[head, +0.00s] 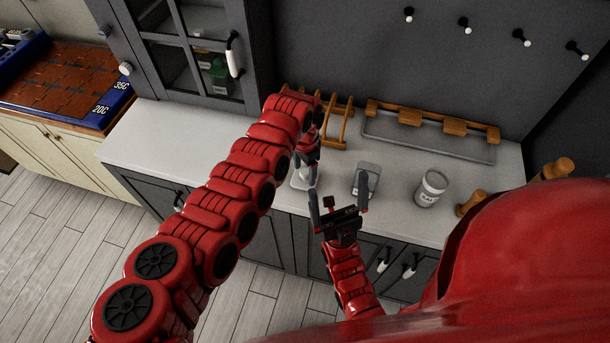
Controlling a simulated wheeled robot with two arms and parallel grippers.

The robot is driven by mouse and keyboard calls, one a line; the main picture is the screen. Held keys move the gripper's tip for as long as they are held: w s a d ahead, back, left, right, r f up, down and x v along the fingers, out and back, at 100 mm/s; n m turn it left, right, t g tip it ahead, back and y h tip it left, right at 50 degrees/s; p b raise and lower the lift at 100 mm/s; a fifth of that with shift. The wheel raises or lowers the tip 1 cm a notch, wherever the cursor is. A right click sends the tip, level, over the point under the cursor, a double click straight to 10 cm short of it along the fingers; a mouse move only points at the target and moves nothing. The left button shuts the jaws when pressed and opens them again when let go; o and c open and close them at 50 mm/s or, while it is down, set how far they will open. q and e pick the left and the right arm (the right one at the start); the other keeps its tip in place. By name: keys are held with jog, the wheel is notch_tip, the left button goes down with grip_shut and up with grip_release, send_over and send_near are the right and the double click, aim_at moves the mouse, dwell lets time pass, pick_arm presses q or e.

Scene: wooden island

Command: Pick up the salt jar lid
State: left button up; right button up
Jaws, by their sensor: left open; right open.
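The white salt jar (431,189), labelled with dark letters, stands upright on the grey counter, right of both grippers. Its top is pale, and I cannot tell whether a separate lid sits on it. My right gripper (338,197) is open at the counter's front edge, left of the jar and apart from it, its two dark fingers pointing up in the picture. My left arm reaches across from the left. Its gripper (306,172) is over the counter by a pale object (300,181), left of my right gripper; its fingers are small and partly hidden.
A grey metal-looking item (368,174) stands behind my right gripper. A wooden rack (345,125) and a wooden-topped rail (430,122) are at the back. Wooden items (471,203) stand right of the jar. Clear counter (165,150) lies at the left.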

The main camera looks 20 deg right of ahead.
pick_arm(q)
grip_shut()
dwell(0.3)
jog(key=shift+r, duration=0.15)
